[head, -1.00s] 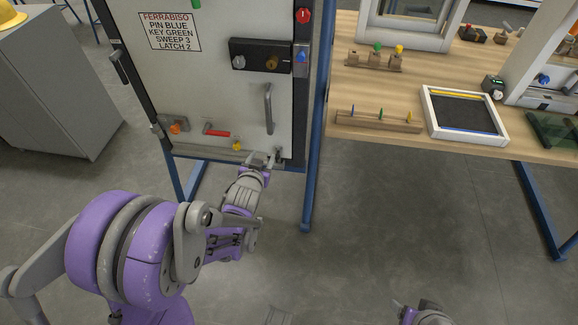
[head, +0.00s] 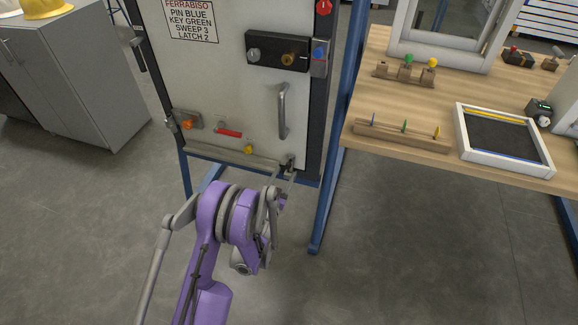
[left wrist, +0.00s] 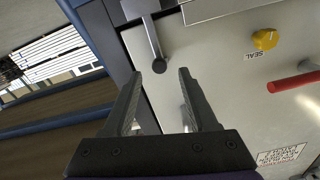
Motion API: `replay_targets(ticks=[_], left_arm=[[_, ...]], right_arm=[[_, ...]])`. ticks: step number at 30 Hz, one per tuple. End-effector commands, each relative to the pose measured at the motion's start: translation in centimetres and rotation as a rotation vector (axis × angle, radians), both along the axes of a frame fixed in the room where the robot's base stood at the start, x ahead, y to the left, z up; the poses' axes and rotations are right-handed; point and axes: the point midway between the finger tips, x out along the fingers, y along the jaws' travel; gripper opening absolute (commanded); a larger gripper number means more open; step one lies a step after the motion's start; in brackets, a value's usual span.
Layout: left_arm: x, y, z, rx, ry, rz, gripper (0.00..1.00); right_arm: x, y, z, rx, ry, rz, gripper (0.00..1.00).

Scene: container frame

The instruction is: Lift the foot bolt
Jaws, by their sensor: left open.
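The foot bolt (head: 289,161) is a small grey metal fitting at the lower right corner of the pale cabinet door (head: 235,100). In the left wrist view its grey rod (left wrist: 151,38) ends in a dark round knob. My left gripper (left wrist: 158,74) is open and empty, with the knob showing between its fingertips; I cannot tell how much depth separates them. In the head view the gripper (head: 283,180) is just below the bolt, partly hidden by my own arm. My right gripper is not in view.
The door carries a vertical handle (head: 283,110), a yellow seal knob (head: 248,149), a red lever (head: 228,133) and an orange knob (head: 187,124). A wooden workbench (head: 375,105) with blue legs stands close on the right. The floor below the bench is clear.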

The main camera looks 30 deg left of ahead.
Motion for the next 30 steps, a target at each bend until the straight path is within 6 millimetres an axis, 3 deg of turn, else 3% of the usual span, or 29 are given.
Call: replay_targets(ticks=[3, 9, 20, 30], left_arm=[[2.2, 0.5, -0.2, -0.001, 0.001, 0.0, 0.59], [4.5, 1.0, -0.1, 0.0, 0.001, 0.0, 0.59], [5.1, 1.2, 0.0, 0.0, 0.001, 0.0, 0.59], [5.0, 1.2, 0.0, 0.0, 0.001, 0.0, 0.01]], right_arm=[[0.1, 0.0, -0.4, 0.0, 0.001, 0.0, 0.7], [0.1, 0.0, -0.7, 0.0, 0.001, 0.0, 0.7], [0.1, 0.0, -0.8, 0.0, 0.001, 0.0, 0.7], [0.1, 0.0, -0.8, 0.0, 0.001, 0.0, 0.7]])
